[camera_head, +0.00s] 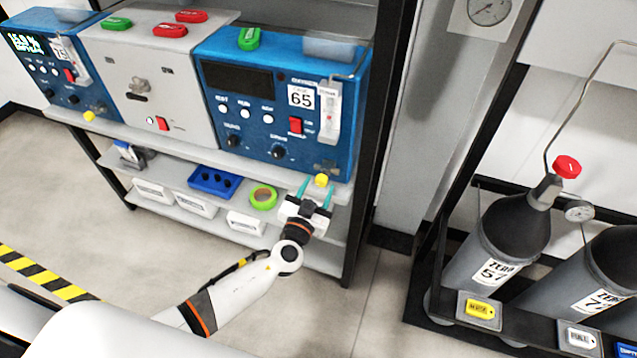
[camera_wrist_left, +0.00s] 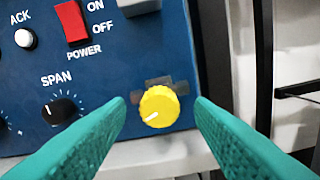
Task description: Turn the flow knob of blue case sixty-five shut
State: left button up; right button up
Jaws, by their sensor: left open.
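The blue case sixty-five (camera_head: 238,141) stands at the right end of the shelf, with a "65" label, a dark screen and a red power switch. Its yellow flow knob (camera_head: 321,180) is at the lower right of the front. In the left wrist view the knob (camera_wrist_left: 159,106) shows a white pointer mark toward its lower left. My left gripper (camera_head: 317,187) is open, its teal fingers one on each side of the knob. In the wrist view the fingertips (camera_wrist_left: 162,100) appear apart from the knob. My right gripper is not in view.
A grey case (camera_head: 150,75) and another blue case (camera_head: 52,65), labelled 75, stand to the left. A black shelf post (camera_head: 371,180) stands to the right, then gas cylinders (camera_head: 503,232).

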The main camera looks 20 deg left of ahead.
pick_arm(q)
jog(key=shift+w, duration=0.6)
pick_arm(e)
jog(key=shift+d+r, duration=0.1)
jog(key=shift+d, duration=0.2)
